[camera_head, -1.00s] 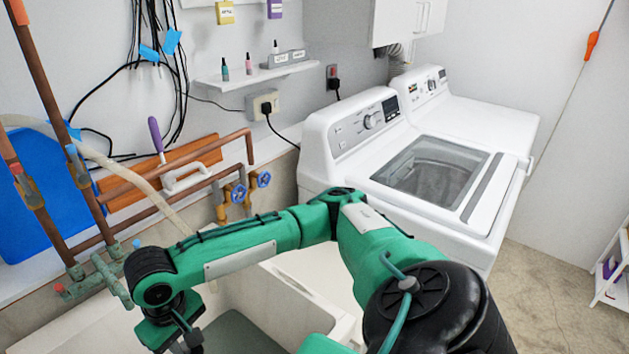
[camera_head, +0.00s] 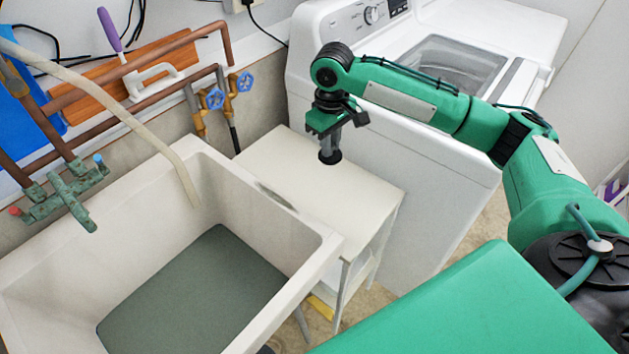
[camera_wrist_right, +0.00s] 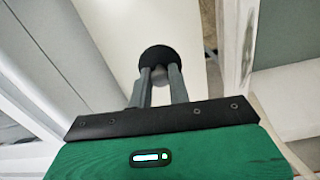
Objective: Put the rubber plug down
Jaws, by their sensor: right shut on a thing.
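The rubber plug (camera_head: 330,157) is a small dark round piece held at the tips of my right gripper (camera_head: 328,140). In the right wrist view the plug (camera_wrist_right: 160,58) is a black disc at the ends of the two grey fingers of the gripper (camera_wrist_right: 158,80), which are shut on it. The plug is over the white side table (camera_head: 275,165) between the sink and the washer. I cannot tell whether it touches the tabletop. My left gripper is not in view.
The white utility sink (camera_head: 325,250), with dark water or a dark bottom, stands left of the table. The washing machine (camera_head: 420,195) stands close on the right. Copper pipes and blue valves (camera_head: 214,99) run behind. The tabletop around the plug looks clear.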

